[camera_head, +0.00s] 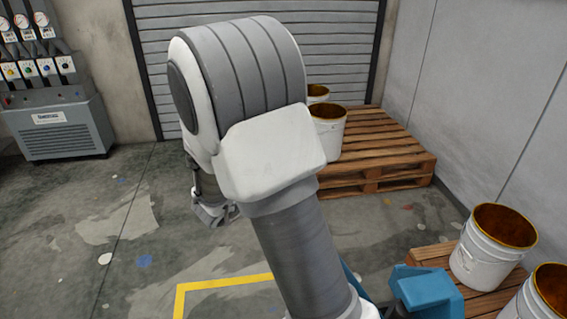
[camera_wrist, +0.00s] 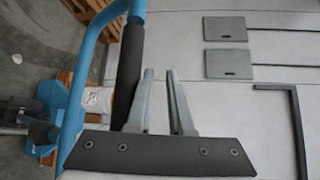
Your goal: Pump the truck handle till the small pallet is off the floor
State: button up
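The blue truck handle (camera_wrist: 80,100) with its black grip (camera_wrist: 128,60) fills the left of the wrist view. My gripper (camera_wrist: 160,72) is open, with a narrow empty gap between its fingers. The black grip is just left of the fingers, not between them; I cannot tell whether it touches the left finger. In the head view a blue part of the truck (camera_head: 425,290) shows at the bottom, and my arm hides most of the handle. The small pallet (camera_head: 435,255) is at the lower right with white buckets (camera_head: 490,250) on it. Its underside is hidden.
A larger wooden pallet (camera_head: 385,160) with white buckets (camera_head: 329,130) stands by the roller shutter (camera_head: 150,60). A grey cabinet with gauges (camera_head: 60,125) is at the left. The paint-stained floor (camera_head: 90,200) at left is clear. Yellow tape (camera_head: 225,283) marks the floor.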

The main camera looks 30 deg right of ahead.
jog(key=shift+s+d+f, duration=0.1)
jog(key=shift+s+f, duration=0.05)
jog(key=shift+f, duration=0.4)
jog(key=b+v, duration=0.2)
jog(key=v, duration=1.8)
jog(key=shift+w+f, duration=0.3)
dwell(1.1)
jog(key=shift+f+b, duration=0.1)
jog(key=shift+b, duration=0.25)
jog(key=v, duration=1.7)
jog(key=shift+a+r, duration=0.2)
jog(key=shift+a, duration=0.2)
